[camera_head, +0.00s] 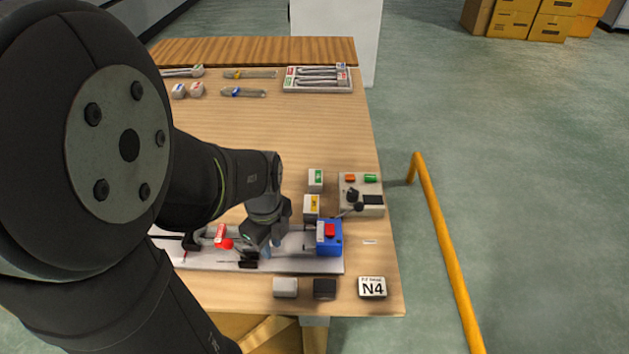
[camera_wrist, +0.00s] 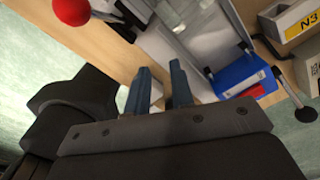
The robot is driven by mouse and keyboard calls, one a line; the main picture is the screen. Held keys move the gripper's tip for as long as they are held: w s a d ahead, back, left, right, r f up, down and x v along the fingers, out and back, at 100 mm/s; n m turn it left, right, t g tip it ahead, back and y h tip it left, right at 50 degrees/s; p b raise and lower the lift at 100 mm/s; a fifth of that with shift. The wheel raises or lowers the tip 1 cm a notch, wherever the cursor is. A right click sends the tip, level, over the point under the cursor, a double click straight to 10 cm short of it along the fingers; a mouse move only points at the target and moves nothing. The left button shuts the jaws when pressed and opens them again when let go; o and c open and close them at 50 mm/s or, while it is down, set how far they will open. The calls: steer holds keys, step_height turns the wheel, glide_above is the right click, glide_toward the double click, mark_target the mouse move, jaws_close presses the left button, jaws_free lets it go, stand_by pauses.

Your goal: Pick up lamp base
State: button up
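I cannot clearly make out the lamp base in either view; it may be hidden by my arm or too small to tell. My gripper (camera_head: 262,240) is low over the white-grey rig plate (camera_head: 200,262), left of a blue box with a red top (camera_head: 329,240). In the wrist view its two blue fingers (camera_wrist: 160,88) stand apart, with nothing clearly held between them. A clear, glass-like piece (camera_wrist: 182,14) shows beyond the fingertips. The blue box (camera_wrist: 246,80) is to the right of the fingers. A red ball (camera_wrist: 72,11) is at upper left.
Labelled blocks, green (camera_head: 316,180) and yellow (camera_head: 312,206), stand beside a control box (camera_head: 361,195). An N4 block (camera_head: 372,287) and two small blocks sit at the front edge. A tool tray (camera_head: 317,79) is at the back. The middle of the wooden table (camera_head: 300,130) is clear.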

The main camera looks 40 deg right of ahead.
steer(key=o, duration=0.8)
steer(key=shift+d, duration=0.1)
steer(key=w+d+r+n+t+h, duration=0.1)
steer(key=w+d+r+n, duration=0.15)
steer(key=d+n, duration=0.3)
steer(key=w+d+r+n+t+h, duration=0.1)
steer(key=w+d+r+n, duration=0.15)
steer(key=d+n, duration=0.35)
steer(key=n+t+h, duration=0.1)
steer(key=n, duration=1.2)
glide_toward(316, 177)
steer(key=x, duration=1)
steer(key=shift+w+f, duration=0.15)
steer(key=shift+f, duration=0.1)
